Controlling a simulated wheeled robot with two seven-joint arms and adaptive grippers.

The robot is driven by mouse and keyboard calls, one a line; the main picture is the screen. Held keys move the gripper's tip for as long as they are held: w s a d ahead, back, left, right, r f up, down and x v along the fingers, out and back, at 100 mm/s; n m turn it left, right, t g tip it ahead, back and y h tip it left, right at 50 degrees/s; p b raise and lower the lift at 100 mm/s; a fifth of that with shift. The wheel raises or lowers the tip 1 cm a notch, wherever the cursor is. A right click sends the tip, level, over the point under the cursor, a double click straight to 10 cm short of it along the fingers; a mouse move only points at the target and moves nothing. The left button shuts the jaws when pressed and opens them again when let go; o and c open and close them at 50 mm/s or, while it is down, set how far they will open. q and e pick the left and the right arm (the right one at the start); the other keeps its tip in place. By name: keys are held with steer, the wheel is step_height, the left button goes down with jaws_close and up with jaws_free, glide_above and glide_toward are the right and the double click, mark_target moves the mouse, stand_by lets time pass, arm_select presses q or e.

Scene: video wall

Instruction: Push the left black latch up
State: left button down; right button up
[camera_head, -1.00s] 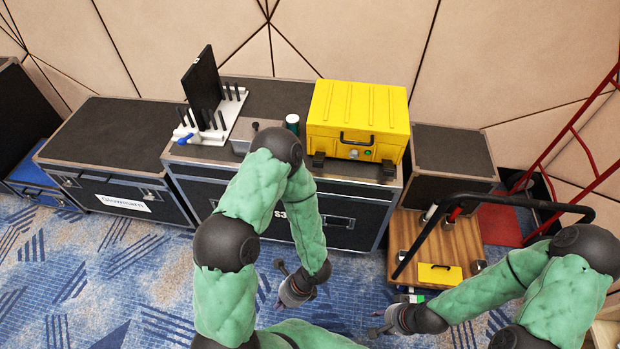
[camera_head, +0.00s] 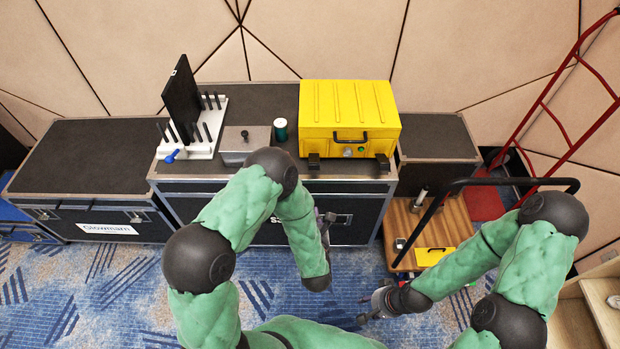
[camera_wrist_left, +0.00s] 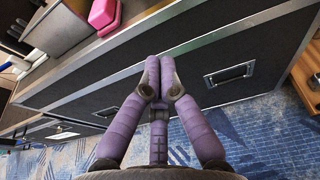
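The yellow case (camera_head: 350,108) stands on the black flight case. Its left black latch (camera_head: 314,161) and right black latch (camera_head: 382,162) sit low on its front, either side of a black handle. My left gripper (camera_head: 326,218) is below the left latch, in front of the flight case and apart from the latch. In the left wrist view the left gripper (camera_wrist_left: 160,62) has its purple fingers together, with nothing seen between them. My right gripper (camera_head: 362,309) is low over the carpet, its fingertips apart and empty. The latches cannot be made out in the wrist view.
A wooden cart (camera_head: 405,222) with a black handle stands at right. Blue carpet lies in front.

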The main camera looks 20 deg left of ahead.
mark_target(314, 161)
arm_select(q)
steer(key=shift+w+d+r+t, duration=0.15)
steer(key=shift+d+r+t, duration=0.15)
steer(key=shift+r, duration=0.1)
steer(key=shift+w, duration=0.1)
steer(key=w+a+b, duration=0.1)
steer(key=w, duration=0.2)
steer(key=w+a+b, duration=0.1)
steer(key=w, duration=0.3)
steer(key=w+a+r+b, duration=0.1)
steer(key=w, duration=0.3)
steer(key=shift+r, duration=0.1)
